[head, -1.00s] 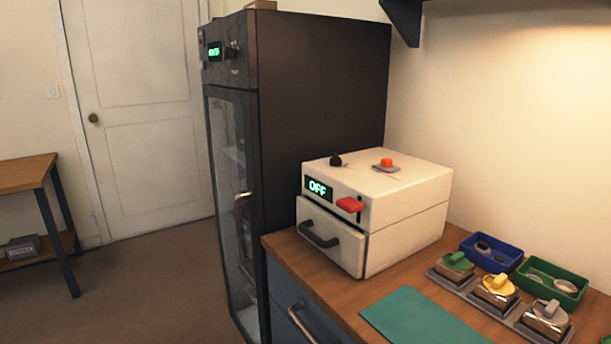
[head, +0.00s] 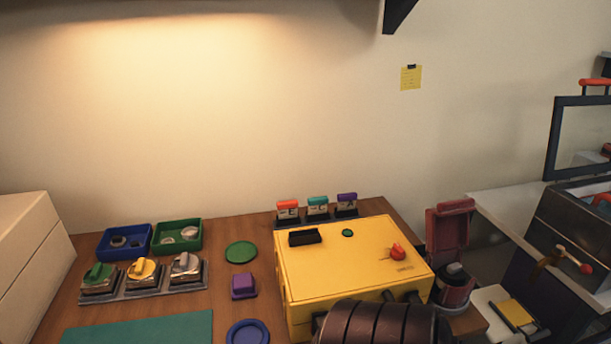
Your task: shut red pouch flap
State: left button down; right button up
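The red pouch (head: 452,290) stands at the right end of the wooden counter, just right of the yellow box. Its flap (head: 449,228) stands up behind the mouth, so the pouch is open. A dark thing with a grey top (head: 454,269) shows in the mouth. Neither of my grippers is in view.
A yellow box (head: 350,270) with a red knob (head: 397,251) fills the counter left of the pouch. A dark ribbed shape (head: 375,325) at the bottom partly covers the box. A white ledge (head: 515,205) lies to the right. Blue (head: 125,241) and green (head: 177,236) trays stand left.

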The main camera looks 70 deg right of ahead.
aim_at(447, 223)
jog(key=z, duration=3.05)
